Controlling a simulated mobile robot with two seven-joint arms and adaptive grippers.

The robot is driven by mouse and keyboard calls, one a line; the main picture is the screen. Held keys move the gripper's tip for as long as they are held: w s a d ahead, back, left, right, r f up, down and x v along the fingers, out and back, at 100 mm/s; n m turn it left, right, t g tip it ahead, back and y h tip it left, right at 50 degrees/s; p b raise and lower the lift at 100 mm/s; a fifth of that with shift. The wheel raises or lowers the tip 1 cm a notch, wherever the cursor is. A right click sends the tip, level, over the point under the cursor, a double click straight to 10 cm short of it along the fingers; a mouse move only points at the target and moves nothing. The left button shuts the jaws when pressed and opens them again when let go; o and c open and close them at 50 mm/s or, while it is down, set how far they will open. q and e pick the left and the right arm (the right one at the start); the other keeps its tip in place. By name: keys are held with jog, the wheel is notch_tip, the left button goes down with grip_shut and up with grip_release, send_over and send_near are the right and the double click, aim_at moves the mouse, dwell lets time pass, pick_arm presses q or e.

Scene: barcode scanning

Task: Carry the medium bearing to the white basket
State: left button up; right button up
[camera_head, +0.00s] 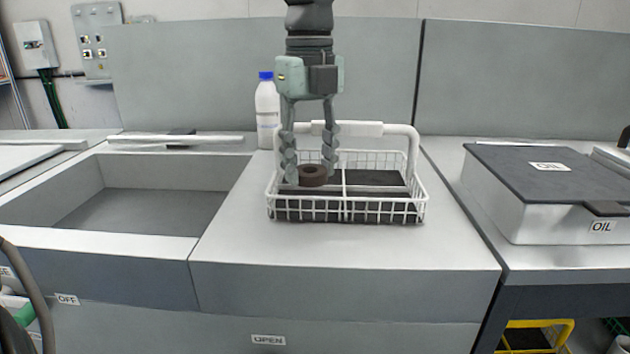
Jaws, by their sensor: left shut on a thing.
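The medium bearing (313,176) is a brown ring between the fingers of my left gripper (311,176). The gripper points straight down and is shut on it. The white basket (346,215) is a wire basket with a raised handle and a divider, standing on the grey counter. The bearing and fingertips show at the left compartment of the basket. I cannot tell whether the bearing touches the basket's dark floor. My right gripper is not in view.
A white bottle with a blue cap (267,108) stands behind the basket. An open sink-like basin (150,210) lies to the left. A box labelled OIL with a dark lid (545,175) is on the right. The counter in front of the basket (345,248) is clear.

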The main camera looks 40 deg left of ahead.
aim_at(312, 185)
pick_arm(q)
jog(key=shift+w+a+f, duration=0.25)
jog(key=shift+w+f, duration=0.05)
jog(key=shift+w, duration=0.2)
jog(key=shift+w+a+f, duration=0.2)
jog(key=shift+w+f, duration=0.05)
jog(key=shift+w, duration=0.2)
jog(key=shift+f, duration=0.25)
jog(key=shift+w+f, duration=0.1)
jog(key=shift+f, duration=1.7)
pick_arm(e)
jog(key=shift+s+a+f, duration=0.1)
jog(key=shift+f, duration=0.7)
pick_arm(q)
jog(key=shift+f, duration=0.1)
jog(key=o, duration=0.9)
jog(key=shift+c, duration=0.2)
jog(key=o, duration=0.4)
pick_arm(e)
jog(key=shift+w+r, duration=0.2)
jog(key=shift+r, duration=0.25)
pick_arm(q)
jog(key=shift+p, duration=0.3)
